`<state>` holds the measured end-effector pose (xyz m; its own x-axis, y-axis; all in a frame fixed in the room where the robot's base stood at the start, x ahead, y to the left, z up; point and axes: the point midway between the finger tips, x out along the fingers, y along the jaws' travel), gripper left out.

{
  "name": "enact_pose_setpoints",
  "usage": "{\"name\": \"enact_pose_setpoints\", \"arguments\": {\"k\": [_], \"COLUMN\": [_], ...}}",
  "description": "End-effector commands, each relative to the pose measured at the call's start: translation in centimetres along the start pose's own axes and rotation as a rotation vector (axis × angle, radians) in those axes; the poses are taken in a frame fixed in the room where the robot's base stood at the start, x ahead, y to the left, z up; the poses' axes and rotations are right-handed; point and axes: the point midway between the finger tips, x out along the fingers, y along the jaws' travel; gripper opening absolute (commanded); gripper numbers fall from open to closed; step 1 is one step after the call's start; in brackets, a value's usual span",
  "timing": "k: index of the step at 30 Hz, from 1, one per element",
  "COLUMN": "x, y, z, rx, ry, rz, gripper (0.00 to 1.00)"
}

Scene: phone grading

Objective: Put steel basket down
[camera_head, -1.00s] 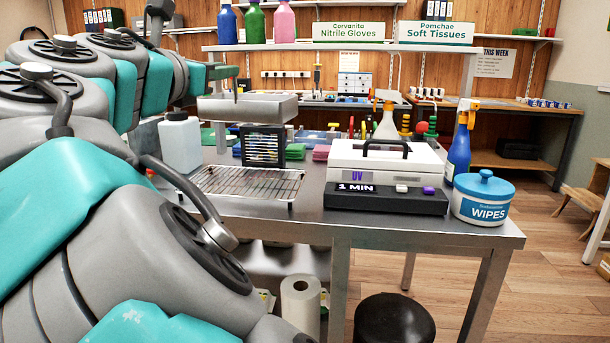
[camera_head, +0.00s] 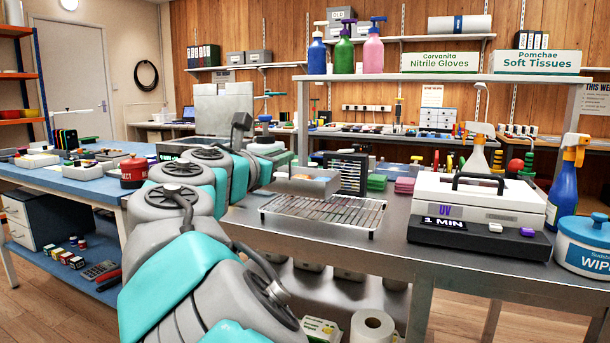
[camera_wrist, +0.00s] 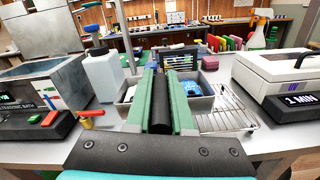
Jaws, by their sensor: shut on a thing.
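The steel basket (camera_head: 318,187) is a shallow grey metal tray behind the wire rack in the head view. In the wrist view the basket (camera_wrist: 207,105) spreads out on both sides of my fingers, with something blue inside. My gripper (camera_wrist: 180,76) has green fingers shut with a dark bar between them, over the basket. In the head view my arm mostly hides the gripper (camera_head: 286,158). I cannot tell whether the basket's underside touches the steel counter (camera_head: 395,262).
The wire rack (camera_head: 325,214) stands in front of the basket. A black slotted holder (camera_head: 347,172) is behind it. The UV box (camera_head: 475,205) is to the right. In the wrist view, a white bottle (camera_wrist: 102,77) and an ultrasonic bath (camera_wrist: 40,88) are left.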

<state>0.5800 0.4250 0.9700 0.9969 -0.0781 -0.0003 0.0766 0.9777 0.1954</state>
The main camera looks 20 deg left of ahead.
Motion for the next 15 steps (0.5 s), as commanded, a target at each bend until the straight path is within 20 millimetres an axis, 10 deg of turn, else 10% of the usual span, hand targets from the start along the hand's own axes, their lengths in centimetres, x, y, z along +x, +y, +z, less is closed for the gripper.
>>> {"name": "enact_pose_setpoints", "arguments": {"k": [15], "x": [5.8], "y": [-2.0], "z": [-0.1], "rx": [0.000], "ry": [-0.001], "rz": [0.001], "gripper": [0.00]}}
